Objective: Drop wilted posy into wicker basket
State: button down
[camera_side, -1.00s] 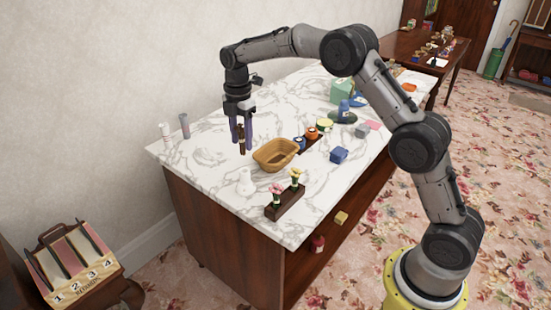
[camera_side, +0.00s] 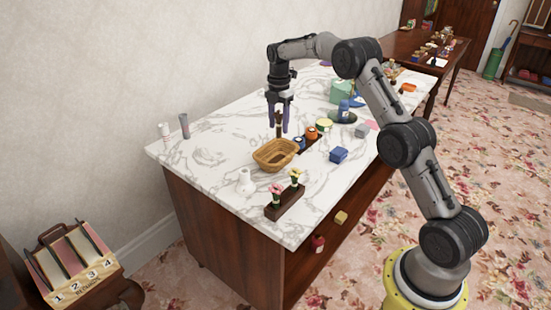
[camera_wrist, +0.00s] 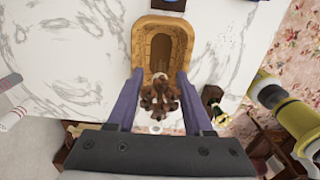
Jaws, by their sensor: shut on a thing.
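The wilted posy (camera_side: 279,124) is a thin brown bunch hanging between the purple fingers of my gripper (camera_side: 278,129). In the wrist view, the posy's drooping brown heads (camera_wrist: 160,97) show between the fingertips of my gripper (camera_wrist: 159,80), which is shut on it. The wicker basket (camera_side: 268,164) is a tan oval bowl on the marble top. In the side view the fingertips are just above and behind its far rim, apart from it. In the wrist view, the basket (camera_wrist: 140,40) lies just beyond the fingertips; the posy covers part of its near end.
A white vase (camera_side: 245,183) and a dark block with upright flowers (camera_side: 285,201) stand in front of the basket. Two slim bottles (camera_side: 184,126) stand at the back left, with bare marble between.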

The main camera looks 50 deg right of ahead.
aim_at(280, 107)
jog(key=shift+s+d+f, duration=0.1)
jog(key=shift+d+f, duration=0.1)
jog(key=shift+f, duration=2.85)
jog(key=shift+c, duration=1.1)
grip_release()
notch_tip(280, 107, up, 14)
jog(key=shift+f, duration=0.1)
